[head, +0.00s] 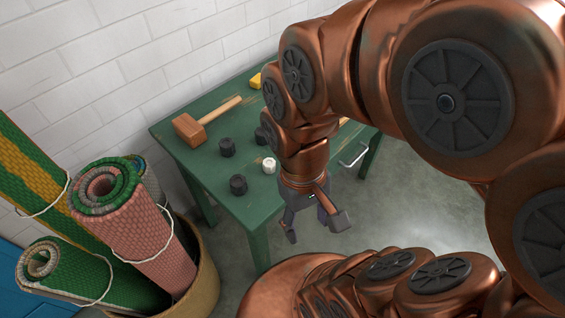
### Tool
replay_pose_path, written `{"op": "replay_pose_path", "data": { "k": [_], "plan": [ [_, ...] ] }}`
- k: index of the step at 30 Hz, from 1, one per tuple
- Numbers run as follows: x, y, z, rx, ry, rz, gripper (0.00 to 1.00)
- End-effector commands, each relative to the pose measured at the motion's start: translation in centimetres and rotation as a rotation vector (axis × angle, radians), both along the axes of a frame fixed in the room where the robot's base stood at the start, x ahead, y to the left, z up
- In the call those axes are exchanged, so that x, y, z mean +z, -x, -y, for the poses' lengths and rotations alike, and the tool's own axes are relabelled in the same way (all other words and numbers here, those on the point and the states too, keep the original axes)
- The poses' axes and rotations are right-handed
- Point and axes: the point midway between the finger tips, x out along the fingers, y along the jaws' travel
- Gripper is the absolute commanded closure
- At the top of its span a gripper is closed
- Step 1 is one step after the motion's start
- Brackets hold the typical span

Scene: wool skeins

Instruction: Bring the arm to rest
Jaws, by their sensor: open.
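My copper-coloured arm reaches in from the right of the head view and bends down over the near side of the green table (180,158). My gripper (316,229) hangs at its end, pointing down, with its dark fingers spread apart. Nothing shows between the fingers. In the picture it lies beyond the table's near edge, against the grey floor. I cannot tell its exact height. My arm hides part of the tabletop.
The table holds dark skeins (227,147), a white skein (269,165), a wooden mallet (190,131) and a yellow thing (256,80). A metal handle (354,155) juts from the table. A tan basket (206,282) with rolled mats (150,235) stands left. Floor (420,195) right looks clear.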

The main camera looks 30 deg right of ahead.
Motion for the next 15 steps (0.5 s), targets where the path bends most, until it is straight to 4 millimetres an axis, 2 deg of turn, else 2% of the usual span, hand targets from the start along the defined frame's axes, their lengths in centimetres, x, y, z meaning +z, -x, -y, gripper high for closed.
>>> {"op": "replay_pose_path", "data": {
  "k": [5, 11, 15],
  "plan": [
    [0.0, 0.0, 0.0, 0.0, 0.0, 0.0, 0.41],
    [4.1, -0.2, 0.0, 0.0, 0.0, 0.015, 0.41],
    [7.6, -0.4, 0.0, 0.0, -0.001, 0.03, 0.41]
  ]
}}
